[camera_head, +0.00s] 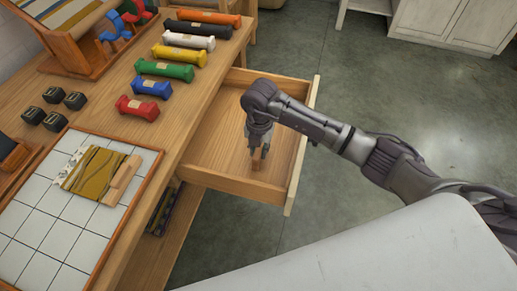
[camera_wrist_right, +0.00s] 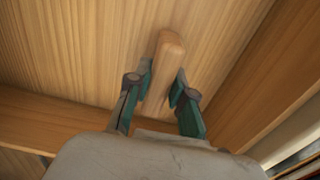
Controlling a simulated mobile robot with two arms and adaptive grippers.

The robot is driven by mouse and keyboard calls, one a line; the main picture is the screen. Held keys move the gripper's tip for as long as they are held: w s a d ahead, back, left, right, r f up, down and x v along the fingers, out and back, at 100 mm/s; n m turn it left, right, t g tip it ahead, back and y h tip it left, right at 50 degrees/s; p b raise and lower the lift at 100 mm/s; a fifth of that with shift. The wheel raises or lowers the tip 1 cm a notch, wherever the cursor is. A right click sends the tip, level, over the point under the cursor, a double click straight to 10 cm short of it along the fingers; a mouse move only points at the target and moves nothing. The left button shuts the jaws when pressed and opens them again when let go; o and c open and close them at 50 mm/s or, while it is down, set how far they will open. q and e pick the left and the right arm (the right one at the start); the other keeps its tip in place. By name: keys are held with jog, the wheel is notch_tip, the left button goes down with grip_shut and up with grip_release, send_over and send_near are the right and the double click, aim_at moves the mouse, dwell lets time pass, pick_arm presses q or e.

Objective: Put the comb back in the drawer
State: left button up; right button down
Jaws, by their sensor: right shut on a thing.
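The drawer (camera_head: 219,127) of the wooden table is pulled open. My right gripper (camera_head: 258,155) is down inside it, near its front right corner. It is shut on the comb (camera_head: 256,164), of which a narrow wooden part shows below the fingers. In the right wrist view the comb (camera_wrist_right: 165,65) is a light wooden bar between the two green-padded fingers (camera_wrist_right: 158,97), over the drawer's wooden bottom. I cannot tell whether the comb touches the bottom. My left gripper is not in view.
On the table (camera_head: 112,80) lie several coloured wool skeins (camera_head: 174,70) in a row. A white tiled tray (camera_head: 75,210) holds a striped woven piece (camera_head: 92,170) with a wooden bar. Several small black blocks (camera_head: 54,95) stand beside it. The drawer's middle is clear.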

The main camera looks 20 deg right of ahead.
jog(key=shift+f, duration=0.3)
jog(key=c, duration=1)
grip_release()
jog(key=shift+r, duration=0.3)
notch_tip(320, 180, up, 12)
jog(key=shift+f, duration=0.15)
